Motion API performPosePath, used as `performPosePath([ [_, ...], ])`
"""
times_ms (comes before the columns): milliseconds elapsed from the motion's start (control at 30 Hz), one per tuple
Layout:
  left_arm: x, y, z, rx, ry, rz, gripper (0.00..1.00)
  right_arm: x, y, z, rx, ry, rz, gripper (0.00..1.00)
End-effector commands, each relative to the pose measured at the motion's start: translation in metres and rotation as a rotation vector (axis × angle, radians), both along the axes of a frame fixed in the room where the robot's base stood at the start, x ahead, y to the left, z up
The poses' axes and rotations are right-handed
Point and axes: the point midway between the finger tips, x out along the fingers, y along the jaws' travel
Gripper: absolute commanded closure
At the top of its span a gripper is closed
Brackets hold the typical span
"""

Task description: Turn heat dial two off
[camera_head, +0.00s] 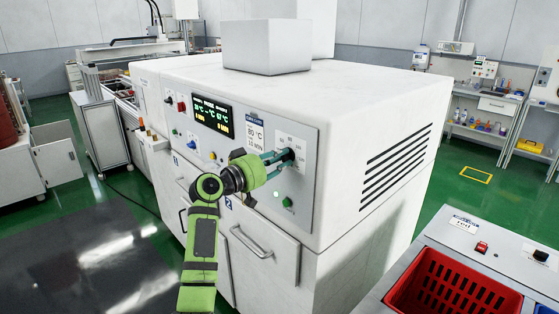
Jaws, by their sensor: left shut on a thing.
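The white oven-like machine (375,105) has a grey control panel on its front. A black dial (289,155) sits at the right part of that panel, under a small white label. My left gripper (283,158), on the green arm, reaches the panel from the front and is shut on this dial. The fingers cover part of the dial, so its pointer cannot be read. Another black dial (168,100) shows at the panel's left. I cannot read which label names heat dial two. My right gripper is not in view.
A lit display (213,115) is on the panel. A green knob (287,202) sits just below the held dial. A door handle (252,242) sticks out lower down. A red basket (450,285) stands at the lower right.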

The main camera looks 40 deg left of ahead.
Motion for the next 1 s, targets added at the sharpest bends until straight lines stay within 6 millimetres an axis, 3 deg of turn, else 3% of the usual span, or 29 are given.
performPosePath([
  [1000,0.0,0.002,0.007,-0.938,0.08,0.0,1.0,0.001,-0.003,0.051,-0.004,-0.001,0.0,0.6],
])
